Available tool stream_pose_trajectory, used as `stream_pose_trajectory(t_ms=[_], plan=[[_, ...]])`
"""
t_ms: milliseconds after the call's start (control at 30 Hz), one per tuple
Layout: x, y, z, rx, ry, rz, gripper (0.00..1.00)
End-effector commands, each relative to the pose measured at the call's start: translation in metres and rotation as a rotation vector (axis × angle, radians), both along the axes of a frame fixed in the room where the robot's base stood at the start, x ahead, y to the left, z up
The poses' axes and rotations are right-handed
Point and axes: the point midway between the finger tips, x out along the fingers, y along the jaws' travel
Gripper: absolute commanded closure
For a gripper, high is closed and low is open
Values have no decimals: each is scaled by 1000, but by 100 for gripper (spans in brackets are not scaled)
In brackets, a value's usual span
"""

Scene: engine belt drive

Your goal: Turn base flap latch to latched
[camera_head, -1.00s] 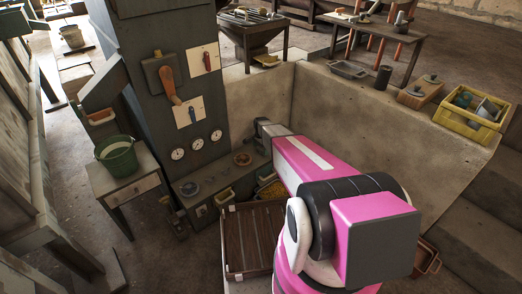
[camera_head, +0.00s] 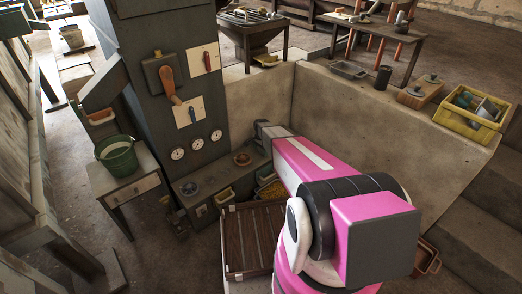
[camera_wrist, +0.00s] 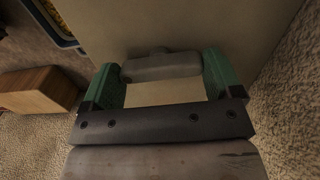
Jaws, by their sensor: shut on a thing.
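In the wrist view, a grey, rounded bar (camera_wrist: 160,67), which looks like the flap latch, lies crosswise against a pale flat panel (camera_wrist: 190,25). A small nub shows at its upper edge. My gripper (camera_wrist: 163,75) has a green-padded finger at each end of the bar and is shut on it. I cannot tell from this view whether the latch is latched. In the head view my pink arm reaches away toward the corner by the low wall, and the latch and my fingertips cannot be made out there.
A dark control column (camera_head: 165,60) with levers and gauges stands left of my arm. A wooden slatted crate (camera_head: 250,240) sits below it. A low concrete wall (camera_head: 375,125) runs along the right, with a yellow crate (camera_head: 468,112) on top. A green bucket (camera_head: 117,157) stands on a small table.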

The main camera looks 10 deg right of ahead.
Motion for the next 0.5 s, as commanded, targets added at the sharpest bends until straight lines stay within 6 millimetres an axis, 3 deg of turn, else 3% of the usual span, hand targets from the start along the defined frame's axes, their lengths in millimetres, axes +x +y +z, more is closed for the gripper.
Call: stream_pose_trajectory(t_ms=[500], plan=[[0,0,1,-1,1,404,39]])
